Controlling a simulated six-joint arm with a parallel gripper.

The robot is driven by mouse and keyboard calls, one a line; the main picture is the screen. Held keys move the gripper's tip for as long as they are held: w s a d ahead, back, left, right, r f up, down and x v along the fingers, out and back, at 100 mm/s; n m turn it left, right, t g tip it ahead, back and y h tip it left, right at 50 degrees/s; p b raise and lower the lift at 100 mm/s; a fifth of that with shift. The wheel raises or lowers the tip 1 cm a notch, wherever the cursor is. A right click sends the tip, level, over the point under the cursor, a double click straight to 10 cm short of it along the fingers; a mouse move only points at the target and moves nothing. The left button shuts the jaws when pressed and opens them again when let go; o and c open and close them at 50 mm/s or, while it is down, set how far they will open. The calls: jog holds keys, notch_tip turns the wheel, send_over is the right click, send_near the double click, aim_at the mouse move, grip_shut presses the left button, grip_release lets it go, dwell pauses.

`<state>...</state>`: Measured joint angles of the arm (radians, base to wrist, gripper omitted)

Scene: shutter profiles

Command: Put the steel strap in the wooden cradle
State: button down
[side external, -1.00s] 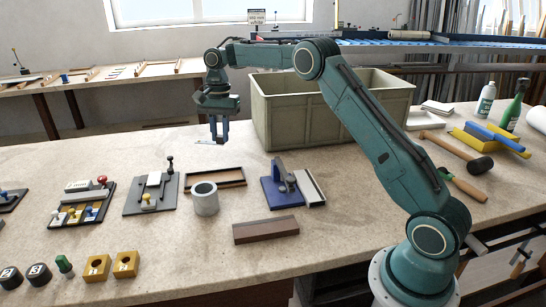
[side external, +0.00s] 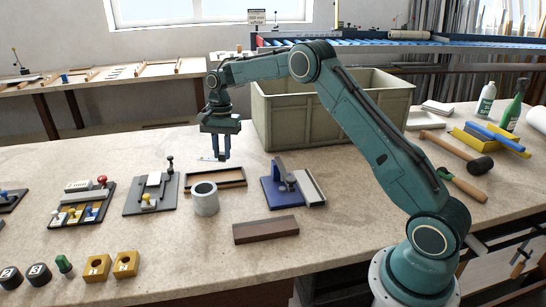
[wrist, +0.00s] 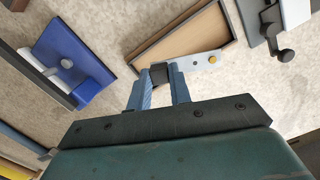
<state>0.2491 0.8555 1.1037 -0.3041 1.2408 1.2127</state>
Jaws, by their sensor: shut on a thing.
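My gripper (side external: 221,158) is shut on the steel strap (side external: 208,159), a thin pale metal strip. The wooden cradle (side external: 230,184), a shallow open tray with a wooden rim, lies on the bench. In the wrist view the strap overlaps the near rim of the cradle (wrist: 180,34). My gripper is raised just behind the cradle in the side view; the exact height is unclear.
A grey ring (side external: 205,200) stands in front of the cradle. A blue fixture (side external: 280,192) is to its right and a dark plate with a clamp (side external: 150,195) to its left. A brown block (side external: 265,231) lies in front. A large green-grey bin (side external: 330,115) stands behind at right.

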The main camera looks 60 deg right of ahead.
aim_at(225, 180)
jog(key=shift+f, duration=3.35)
jog(key=shift+f, duration=0.2)
jog(key=c, duration=1.3)
grip_release()
jog(key=shift+w+d+r, duration=0.1)
jog(key=shift+d+r, duration=0.15)
jog(key=shift+r, duration=1.8)
jog(key=shift+w+d+r, duration=0.1)
jog(key=shift+d+r, duration=0.1)
jog(key=shift+r, duration=1.8)
jog(key=shift+w+d+r, duration=0.1)
jog(key=shift+d+r, duration=0.15)
jog(key=shift+r, duration=1.8)
